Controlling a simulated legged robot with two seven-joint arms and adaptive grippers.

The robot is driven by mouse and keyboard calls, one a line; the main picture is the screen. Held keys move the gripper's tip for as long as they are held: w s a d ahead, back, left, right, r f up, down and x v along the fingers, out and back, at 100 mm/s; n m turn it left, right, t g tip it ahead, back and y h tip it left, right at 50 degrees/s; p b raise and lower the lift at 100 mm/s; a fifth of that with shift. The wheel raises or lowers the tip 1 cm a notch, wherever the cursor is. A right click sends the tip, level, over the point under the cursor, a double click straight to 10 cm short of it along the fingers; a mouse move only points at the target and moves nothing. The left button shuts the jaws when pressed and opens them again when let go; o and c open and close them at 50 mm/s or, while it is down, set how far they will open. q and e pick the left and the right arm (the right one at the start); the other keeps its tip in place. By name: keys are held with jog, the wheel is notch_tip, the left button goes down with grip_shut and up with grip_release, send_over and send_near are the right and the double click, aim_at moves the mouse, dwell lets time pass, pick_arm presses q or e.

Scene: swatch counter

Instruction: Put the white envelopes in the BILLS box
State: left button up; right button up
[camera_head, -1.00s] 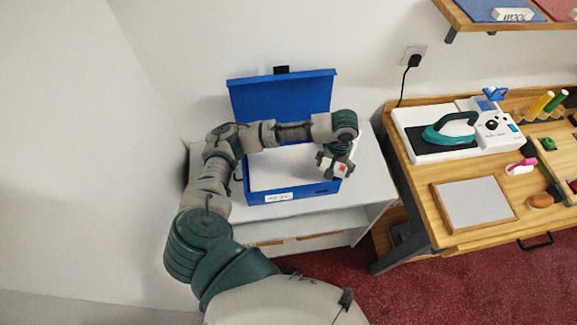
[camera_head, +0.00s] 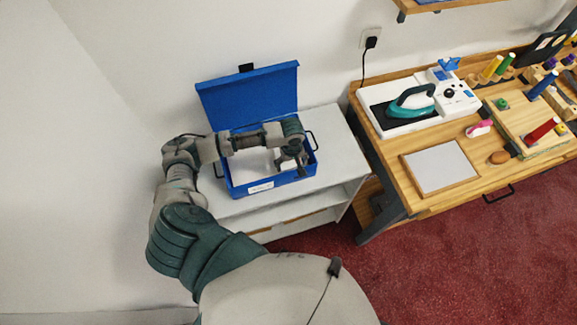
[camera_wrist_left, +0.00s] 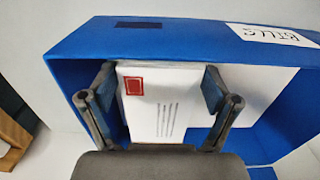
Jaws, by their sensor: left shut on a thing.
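The blue BILLS box (camera_head: 236,191) stands on a white shelf unit with its lid (camera_head: 248,97) open and upright at the back. Its white label (camera_wrist_left: 272,36) shows upside down in the left wrist view. My left gripper (camera_head: 291,166) is at the box's right part, pointing down into it. In the left wrist view the gripper (camera_wrist_left: 160,92) is shut on a white envelope (camera_wrist_left: 158,112) with a red stamp, close to the labelled wall. White shows inside the box beside it; I cannot tell whether it is other envelopes. My right gripper is not in view.
The white shelf unit (camera_head: 330,127) has free top at the box's right. A wooden desk (camera_head: 390,185) stands to the right, with an iron (camera_head: 411,103), a framed white board (camera_head: 440,168) and thread spools. A socket (camera_head: 370,39) is on the wall.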

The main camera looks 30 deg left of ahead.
pick_arm(q)
jog(key=shift+f, duration=1.95)
jog(key=o, duration=0.9)
notch_tip(320, 180, up, 12)
jog(key=shift+r, duration=0.1)
jog(key=shift+d, duration=0.1)
